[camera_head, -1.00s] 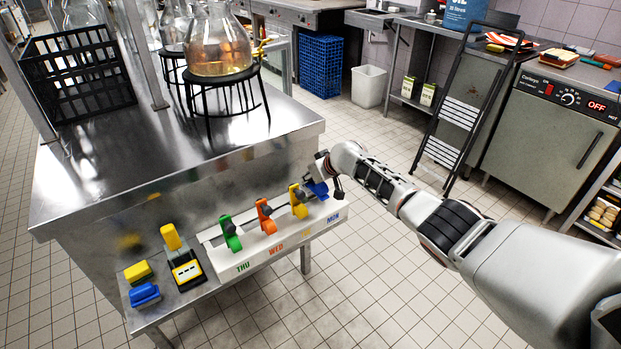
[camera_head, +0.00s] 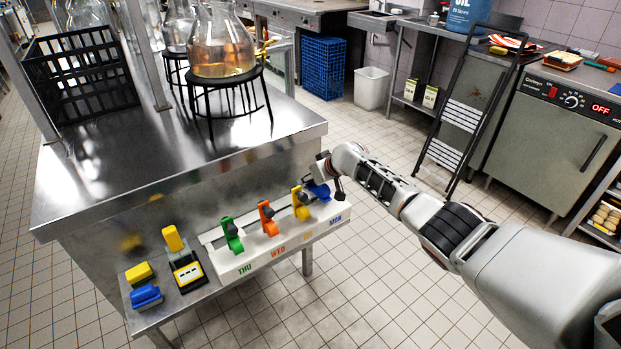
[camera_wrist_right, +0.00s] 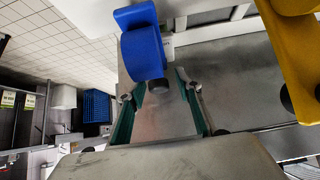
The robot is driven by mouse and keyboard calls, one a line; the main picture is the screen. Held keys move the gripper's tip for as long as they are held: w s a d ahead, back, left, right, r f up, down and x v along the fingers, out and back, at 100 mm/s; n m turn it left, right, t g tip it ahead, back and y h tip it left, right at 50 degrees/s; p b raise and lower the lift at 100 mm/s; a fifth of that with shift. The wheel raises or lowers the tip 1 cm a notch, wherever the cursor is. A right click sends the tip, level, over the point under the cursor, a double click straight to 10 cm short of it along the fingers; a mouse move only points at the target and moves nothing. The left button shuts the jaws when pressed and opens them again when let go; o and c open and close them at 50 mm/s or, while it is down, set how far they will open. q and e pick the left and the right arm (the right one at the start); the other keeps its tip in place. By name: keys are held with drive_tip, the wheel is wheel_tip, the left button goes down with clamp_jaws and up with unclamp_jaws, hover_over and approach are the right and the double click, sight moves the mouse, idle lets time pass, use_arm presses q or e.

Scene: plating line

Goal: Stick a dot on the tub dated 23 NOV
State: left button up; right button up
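A white label dispenser (camera_head: 285,248) stands along the low front shelf, with green, orange, yellow and blue levers. Its printing reads THU (camera_head: 245,269), WED (camera_head: 278,252) and MON (camera_head: 336,219); the yellow lever's label is too faint to read. My right gripper (camera_head: 322,174) is at the blue lever (camera_head: 321,192) at the right end. In the wrist view, its green-padded fingers (camera_wrist_right: 160,95) are apart, with the blue lever (camera_wrist_right: 143,50) just beyond them and a small dark knob near the gap. I cannot tell whether they touch. No tub dated 23 NOV is visible. My left gripper is out of view.
A black and yellow device (camera_head: 186,268), a yellow block (camera_head: 139,272) and a blue block (camera_head: 146,296) sit left of the dispenser. Above are a steel counter (camera_head: 120,175), a black crate (camera_head: 80,83) and glass flasks on stands (camera_head: 228,95).

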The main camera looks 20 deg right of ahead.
drive_tip(key=shift+s+d, duration=0.1)
drive_tip(key=shift+v, duration=0.9)
drive_tip(key=v, duration=1)
